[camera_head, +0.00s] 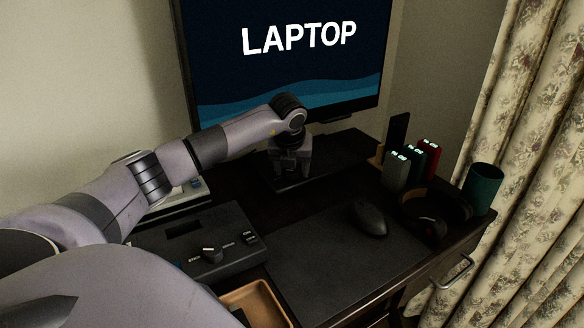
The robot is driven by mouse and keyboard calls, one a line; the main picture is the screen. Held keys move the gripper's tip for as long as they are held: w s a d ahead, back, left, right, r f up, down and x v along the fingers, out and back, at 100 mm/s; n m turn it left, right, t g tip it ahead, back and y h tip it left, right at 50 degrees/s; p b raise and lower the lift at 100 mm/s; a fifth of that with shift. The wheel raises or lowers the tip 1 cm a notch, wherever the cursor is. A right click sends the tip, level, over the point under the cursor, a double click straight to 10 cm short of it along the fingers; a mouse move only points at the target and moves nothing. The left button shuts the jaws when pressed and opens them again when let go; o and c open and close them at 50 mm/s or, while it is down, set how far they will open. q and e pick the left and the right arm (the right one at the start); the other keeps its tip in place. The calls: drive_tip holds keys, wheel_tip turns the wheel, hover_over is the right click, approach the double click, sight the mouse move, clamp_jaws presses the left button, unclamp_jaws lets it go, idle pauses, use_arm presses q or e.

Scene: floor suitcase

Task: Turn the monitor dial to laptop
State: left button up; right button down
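The monitor (290,75) stands at the back of the desk, and its screen reads "LAPTOP" in white letters. A black control box (150,238) lies at the left front of the desk. Its dial (211,254) is a small knob with a light pointer and white labels around it, too small to read surely. My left arm reaches in from the left above the box. My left gripper (292,168) points down in front of the monitor's base, well away from the dial. Its fingers are dark, and I cannot tell how far apart they are. My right gripper is out of view.
A black mouse (368,218) lies on the dark desk mat (325,255). Headphones (436,215), a green cup (484,188) and a holder with several coloured items (412,165) stand at the right. A brown tray (255,302) lies at the front. A curtain (535,150) hangs at the right.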

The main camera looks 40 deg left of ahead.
use_arm(q)
drive_tip(key=v, duration=0.7)
drive_tip(key=shift+p, duration=0.35)
drive_tip(key=shift+r, duration=0.1)
